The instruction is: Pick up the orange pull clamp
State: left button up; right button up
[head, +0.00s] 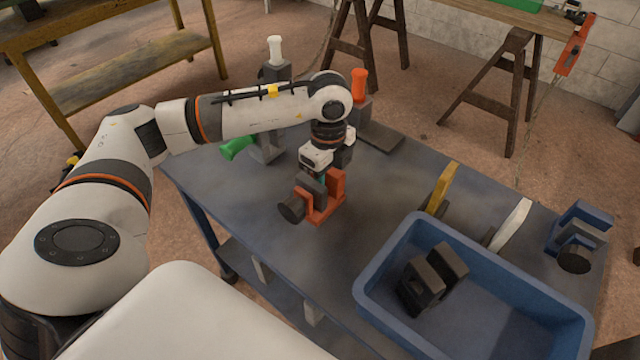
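An orange clamp (334,194) with a U-shaped body, grey jaw and dark round knob (292,208) stands on the grey bench. My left gripper (322,178) points down right at its top; its fingertips are partly hidden, so I cannot tell whether they grip it. Another piece with an upright orange handle (359,84) on a grey block stands behind my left arm, its lower part partly covered. The picture alone does not settle which of the two is the pull clamp. My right gripper is not in view.
A white-handled clamp (275,50) and a green handle (237,148) are behind my forearm. A blue bin (375,290) with dark blocks is at the front right. Yellow (441,188) and white (511,224) pieces and a blue clamp (580,222) stand beyond it. The bench middle is clear.

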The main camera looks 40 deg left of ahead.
pick_arm(q)
jog(key=shift+r, duration=0.1)
grip_shut()
